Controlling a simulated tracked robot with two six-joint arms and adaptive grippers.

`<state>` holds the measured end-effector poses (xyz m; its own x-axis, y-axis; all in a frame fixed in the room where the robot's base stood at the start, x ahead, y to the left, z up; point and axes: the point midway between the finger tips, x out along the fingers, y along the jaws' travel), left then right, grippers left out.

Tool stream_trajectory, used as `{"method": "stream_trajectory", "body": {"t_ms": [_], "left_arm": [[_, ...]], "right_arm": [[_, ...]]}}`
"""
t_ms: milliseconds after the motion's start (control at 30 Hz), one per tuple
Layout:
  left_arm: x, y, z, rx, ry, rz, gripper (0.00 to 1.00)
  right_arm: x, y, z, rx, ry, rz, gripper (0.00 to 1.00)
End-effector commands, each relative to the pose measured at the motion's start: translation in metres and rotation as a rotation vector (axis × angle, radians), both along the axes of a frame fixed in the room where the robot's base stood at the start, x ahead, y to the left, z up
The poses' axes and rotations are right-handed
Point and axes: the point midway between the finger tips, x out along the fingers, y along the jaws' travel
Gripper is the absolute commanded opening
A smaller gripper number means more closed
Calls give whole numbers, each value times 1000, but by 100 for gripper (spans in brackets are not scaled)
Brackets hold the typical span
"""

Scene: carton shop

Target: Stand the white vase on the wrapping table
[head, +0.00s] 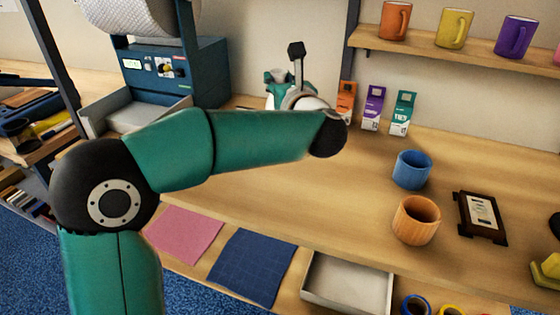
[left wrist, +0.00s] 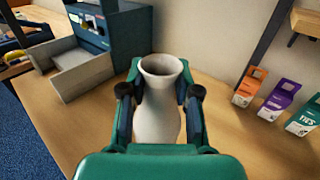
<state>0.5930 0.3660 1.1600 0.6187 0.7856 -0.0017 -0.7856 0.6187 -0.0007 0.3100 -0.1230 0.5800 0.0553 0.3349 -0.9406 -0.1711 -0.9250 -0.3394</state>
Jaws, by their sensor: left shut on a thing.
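The white vase (left wrist: 158,122) is in the left wrist view, its open mouth facing up, between the two fingers of my left gripper (left wrist: 160,92). The gripper is shut on its body. The vase's foot is hidden, so I cannot tell whether it touches the surface. The table top also shows in the left wrist view (left wrist: 255,145). My right gripper is not in view.
A blue machine (head: 175,75) with a paper roll and grey tray (head: 135,115) stands left of the gripper. Several small cartons, such as a purple one (head: 372,107), stand to its right. A blue cup (head: 411,169), a wooden cup (head: 416,220) and a frame (head: 481,216) are farther right.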

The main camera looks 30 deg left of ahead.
Motion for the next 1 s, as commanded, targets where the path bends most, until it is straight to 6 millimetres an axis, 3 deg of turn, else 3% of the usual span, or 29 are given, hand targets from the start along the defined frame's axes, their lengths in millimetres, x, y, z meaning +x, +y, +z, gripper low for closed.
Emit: {"method": "stream_trajectory", "body": {"t_ms": [200,400,1000], "left_arm": [[0,1,-61,3,8,0,0],[0,0,-106,2,3,0,0],[1,-1,-167,2,0,-2,0]], "right_arm": [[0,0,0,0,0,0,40],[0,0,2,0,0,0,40],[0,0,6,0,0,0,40]]}}
